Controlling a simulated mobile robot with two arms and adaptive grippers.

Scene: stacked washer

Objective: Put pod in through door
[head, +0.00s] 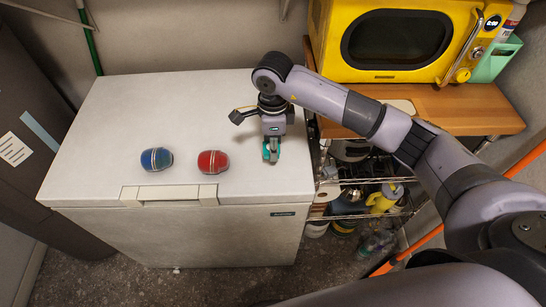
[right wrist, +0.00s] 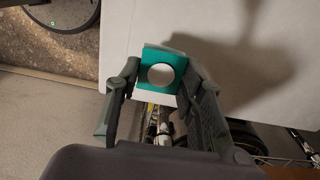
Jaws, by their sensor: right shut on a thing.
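My right gripper (head: 271,152) comes in from the right and points down over the right part of a white chest's lid. It is shut on a small teal, squarish pod (head: 266,154). In the right wrist view the pod (right wrist: 160,58) shows a pale round middle and sits between the two dark fingers of the gripper (right wrist: 162,85). I cannot tell whether the pod touches the lid. No washer door shows in either view. My left gripper is not in view.
A blue striped barrel-shaped item (head: 156,160) and a red one (head: 212,162) lie on the white chest (head: 130,110). A yellow microwave (head: 330,62) stands on a wooden top (head: 455,110) at right. Wire shelves (head: 325,197) beside the chest hold several items. The lid's back left is clear.

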